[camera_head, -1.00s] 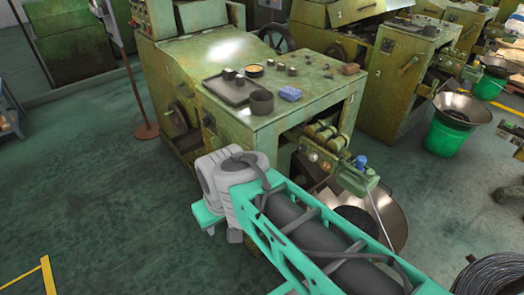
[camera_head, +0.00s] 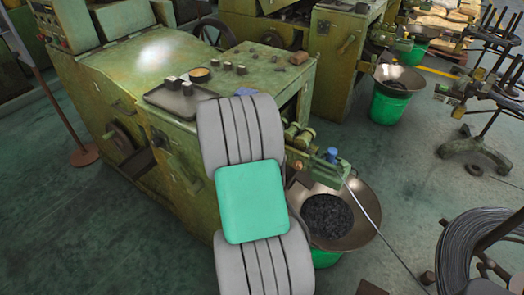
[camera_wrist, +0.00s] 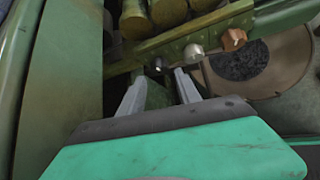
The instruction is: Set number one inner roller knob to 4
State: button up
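The green heading machine (camera_head: 180,70) fills the middle of the head view, with its green rollers (camera_head: 303,137) at the front right corner. In the wrist view, the rollers (camera_wrist: 168,12) sit above a green bar with a silver round knob (camera_wrist: 192,53), a brown faceted knob (camera_wrist: 233,40) and a small dark knob near the fingertips. No numbers are legible, so I cannot tell which is the number one inner roller knob. My gripper (camera_wrist: 156,84) is open, its two grey fingers apart just below the bar, with nothing visibly held. My arm hides the gripper in the head view.
A blue part (camera_head: 331,154) and a long thin rod are close by. A wire coil (camera_head: 455,262) lies at the lower right. Open floor is at the left.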

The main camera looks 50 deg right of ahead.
jog(key=x, duration=0.6)
jog(key=shift+c, duration=0.6)
grip_shut()
